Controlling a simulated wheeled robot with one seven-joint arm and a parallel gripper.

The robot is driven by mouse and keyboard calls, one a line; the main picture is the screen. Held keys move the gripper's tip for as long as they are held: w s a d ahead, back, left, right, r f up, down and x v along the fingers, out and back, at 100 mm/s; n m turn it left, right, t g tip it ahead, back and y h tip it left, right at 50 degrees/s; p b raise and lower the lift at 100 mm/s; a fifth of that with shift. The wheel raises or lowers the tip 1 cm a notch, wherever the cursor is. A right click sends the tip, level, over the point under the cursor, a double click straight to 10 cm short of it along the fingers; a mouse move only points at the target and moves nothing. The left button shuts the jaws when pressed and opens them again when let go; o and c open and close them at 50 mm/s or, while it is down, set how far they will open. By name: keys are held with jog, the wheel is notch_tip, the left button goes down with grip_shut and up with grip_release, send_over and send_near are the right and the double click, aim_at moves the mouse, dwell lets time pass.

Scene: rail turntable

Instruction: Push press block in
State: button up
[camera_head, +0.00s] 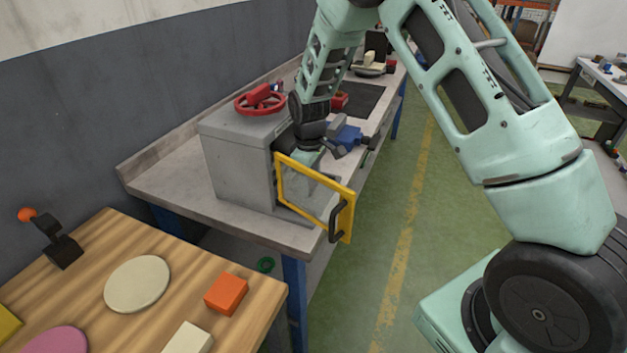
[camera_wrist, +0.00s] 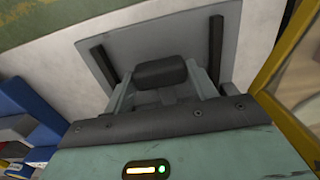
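A grey press housing (camera_head: 235,165) with a red handwheel (camera_head: 260,101) on top stands on the workbench. Its yellow-framed door (camera_head: 315,192) with a black handle is swung open. My gripper shows in the wrist view (camera_wrist: 163,90), with its two teal fingers apart. A dark rounded block (camera_wrist: 160,72), which may be the press block, appears between the fingertips. I cannot tell whether they grip it. Beyond it is a grey plate (camera_wrist: 158,35) with two dark bars. In the head view my wrist is at the open front of the housing, and the fingertips are hard to make out.
The door frame (camera_wrist: 282,45) is close on the right in the wrist view. A blue vise (camera_head: 346,135) stands behind my wrist on the bench. A wooden table (camera_head: 170,305) with an orange block (camera_head: 226,293) is at front left.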

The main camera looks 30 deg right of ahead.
jog(key=o, duration=0.3)
jog(key=shift+w+a, duration=0.15)
notch_tip(320, 180, up, 18)
jog(key=b, duration=0.2)
jog(key=shift+f, duration=0.25)
dwell(0.4)
